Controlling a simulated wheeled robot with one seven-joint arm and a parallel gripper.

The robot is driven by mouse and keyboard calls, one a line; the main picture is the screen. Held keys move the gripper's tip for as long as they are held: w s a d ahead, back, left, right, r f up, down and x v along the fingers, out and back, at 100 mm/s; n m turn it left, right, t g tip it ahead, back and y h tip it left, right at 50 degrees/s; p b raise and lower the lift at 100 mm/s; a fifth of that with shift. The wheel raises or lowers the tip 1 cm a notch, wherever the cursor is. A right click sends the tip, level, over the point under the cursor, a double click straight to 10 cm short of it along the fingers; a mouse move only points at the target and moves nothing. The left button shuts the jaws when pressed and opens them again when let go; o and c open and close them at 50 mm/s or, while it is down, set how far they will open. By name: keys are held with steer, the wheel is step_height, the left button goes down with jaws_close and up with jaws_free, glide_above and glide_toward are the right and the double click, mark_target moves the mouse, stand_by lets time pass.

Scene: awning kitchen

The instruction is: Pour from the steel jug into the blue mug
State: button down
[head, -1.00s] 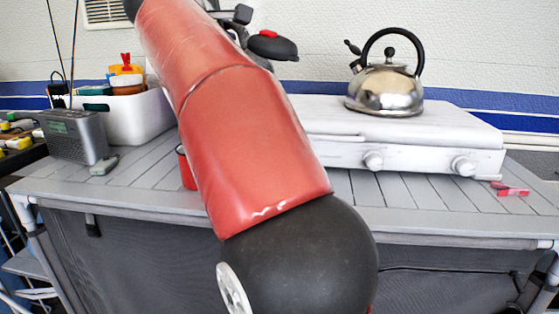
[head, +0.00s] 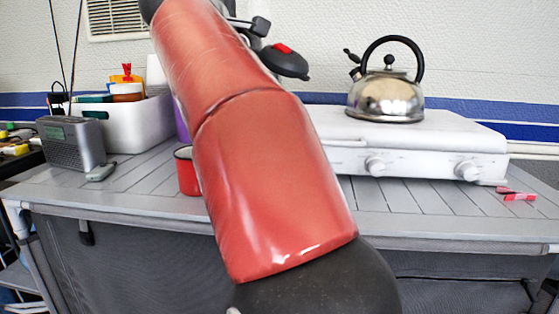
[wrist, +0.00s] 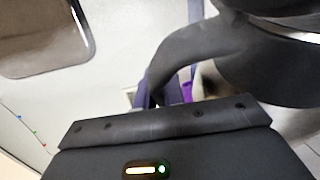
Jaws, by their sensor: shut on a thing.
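My gripper (wrist: 165,98) is shut on the dark curved handle of the steel jug (wrist: 270,65), which fills the upper right of the wrist view with a black part and a thin shiny band. In the head view a black lid with a red top (head: 285,61), apparently the jug's, shows beside my arm, held above the counter near the stove. My red arm hides the rest of the jug and most of my gripper there. I cannot make out a blue mug in either view; it may be behind my arm.
A red mug (head: 187,172) stands on the slatted counter (head: 140,185), partly behind my arm. A purple thing (head: 182,122) is behind it. A steel kettle (head: 385,97) sits on the white stove (head: 440,140). A white bin (head: 140,125) and grey radio (head: 70,142) stand left.

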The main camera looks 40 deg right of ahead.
steer(key=shift+s+d+r+b, duration=0.1)
steer(key=shift+s+b, duration=0.3)
steer(key=shift+s, duration=0.05)
steer(key=shift+w+m+b, duration=0.35)
steer(key=shift+w+m, duration=0.05)
stand_by(0.4)
steer(key=shift+s+d+m+b, duration=0.1)
steer(key=shift+s+m+b, duration=0.3)
steer(key=shift+b, duration=0.55)
stand_by(0.5)
steer(key=shift+w, duration=0.15)
